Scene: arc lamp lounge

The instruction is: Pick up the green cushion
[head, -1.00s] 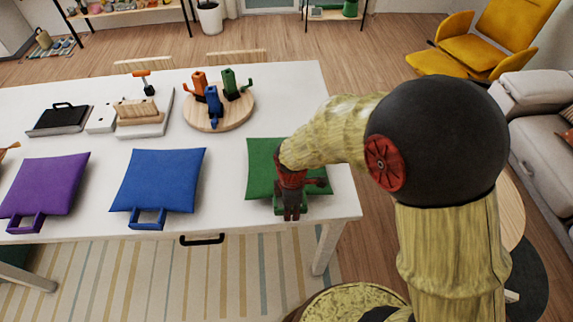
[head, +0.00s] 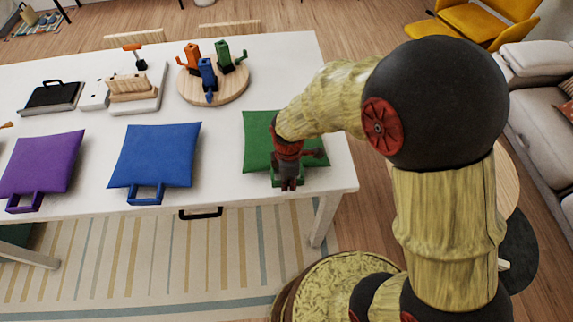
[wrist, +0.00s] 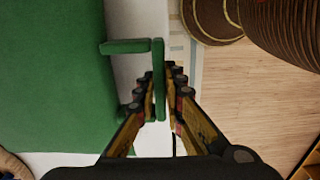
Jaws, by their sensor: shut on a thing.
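The green cushion (head: 257,130) lies on the white table near its right front corner, partly hidden by my arm. In the wrist view the green cushion (wrist: 55,75) fills the left side, and its strap-like handle (wrist: 158,85) sticks out over the table's edge. My gripper (head: 288,184) is at the cushion's front edge. In the wrist view my gripper's fingers (wrist: 168,100) are on both sides of the handle's outer bar, closed on it. The cushion appears to rest on the tabletop.
A blue cushion (head: 155,155) and a purple cushion (head: 42,165) lie to the left on the table (head: 225,150). Behind are a round wooden board (head: 235,92) with coloured tools and a white board (head: 150,105). A grey sofa (head: 535,110) stands at the right.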

